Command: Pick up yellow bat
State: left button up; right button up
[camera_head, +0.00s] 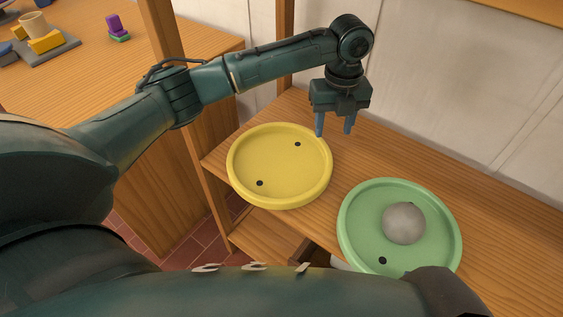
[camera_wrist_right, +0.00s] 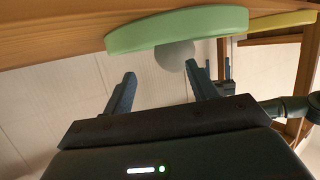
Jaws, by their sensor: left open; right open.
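The yellow bat (camera_head: 275,174), a round disc with a raised rim and two dark holes, lies flat and empty on the wooden shelf. Part of it shows at the upper right of the right wrist view (camera_wrist_right: 285,20). My left gripper (camera_head: 334,125) points down at the bat's far right rim, open and empty. One finger overlaps the rim in the picture; I cannot tell whether it touches. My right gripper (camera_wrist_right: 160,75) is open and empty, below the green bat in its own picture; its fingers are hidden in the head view.
A green bat (camera_head: 361,241) with a grey ball (camera_head: 404,223) on it lies right of the yellow bat. A wooden post (camera_head: 178,70) stands left of the shelf, and a pale wall (camera_head: 450,90) is behind. Another table (camera_head: 90,65) holds small blocks and a cup.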

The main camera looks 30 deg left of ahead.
aim_at(327, 152)
pick_arm(q)
notch_tip(327, 152, down, 4)
jog(key=shift+r+b, duration=0.15)
jog(key=shift+b, duration=0.3)
pick_arm(e)
jog(key=shift+w+a+f, duration=0.15)
jog(key=shift+f, duration=0.4)
pick_arm(q)
jog(key=f, duration=0.1)
jog(key=f+b, duration=0.1)
jog(key=f, duration=0.1)
jog(key=shift+w+a+f, duration=0.15)
jog(key=shift+a+f, duration=0.15)
pick_arm(e)
jog(key=shift+w+a+n+t, duration=0.1)
jog(key=shift+w+n+t, duration=0.3)
jog(key=shift+t, duration=0.1)
pick_arm(q)
jog(key=shift+f, duration=0.4)
pick_arm(e)
jog(key=shift+r+y, duration=0.1)
jog(key=shift+y, duration=0.2)
pick_arm(q)
jog(key=shift+r, duration=0.1)
grip_shut()
